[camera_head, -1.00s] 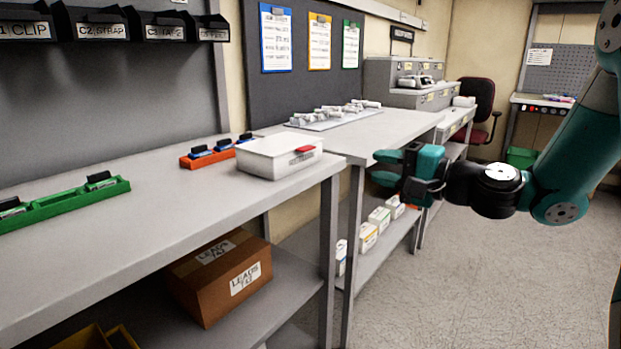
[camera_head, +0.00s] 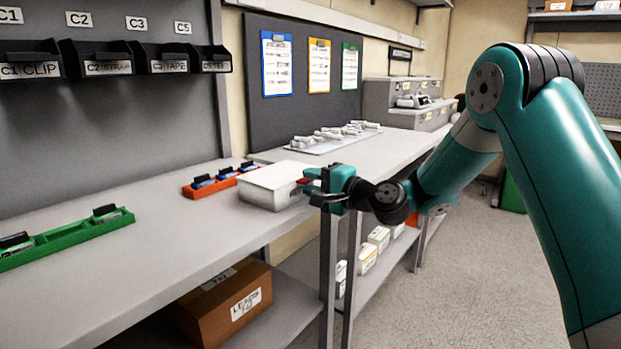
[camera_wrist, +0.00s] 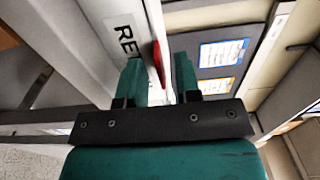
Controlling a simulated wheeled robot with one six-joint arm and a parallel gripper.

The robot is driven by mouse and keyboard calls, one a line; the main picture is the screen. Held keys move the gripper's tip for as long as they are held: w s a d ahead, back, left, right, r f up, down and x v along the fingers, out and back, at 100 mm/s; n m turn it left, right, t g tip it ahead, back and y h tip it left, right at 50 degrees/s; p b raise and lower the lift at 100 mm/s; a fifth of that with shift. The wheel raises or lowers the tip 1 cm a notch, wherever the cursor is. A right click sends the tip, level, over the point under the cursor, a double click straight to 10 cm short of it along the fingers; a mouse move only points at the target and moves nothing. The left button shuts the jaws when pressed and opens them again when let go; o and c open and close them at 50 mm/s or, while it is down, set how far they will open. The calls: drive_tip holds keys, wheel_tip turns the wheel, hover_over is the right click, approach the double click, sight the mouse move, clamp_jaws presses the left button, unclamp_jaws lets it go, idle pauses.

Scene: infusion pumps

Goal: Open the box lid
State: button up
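A white box (camera_head: 270,190) with a closed lid stands near the right front edge of the grey bench. Its red tab (camera_head: 304,181) on the lid's front edge is partly hidden by my gripper (camera_head: 322,187). In the wrist view, my gripper (camera_wrist: 158,78) is open, its two teal fingers apart. The red tab (camera_wrist: 157,62) and the lid's edge show between the fingers. I cannot tell whether either finger touches the box. A label with letters (camera_wrist: 125,36) shows on the box's front side.
A green rack (camera_head: 70,238) lies at the left. A cardboard box (camera_head: 225,310) stands on the lower shelf.

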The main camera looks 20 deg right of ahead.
drive_tip(key=shift+w+a, duration=0.2)
drive_tip(key=shift+w, duration=0.1)
clamp_jaws()
drive_tip(key=shift+r, duration=0.15)
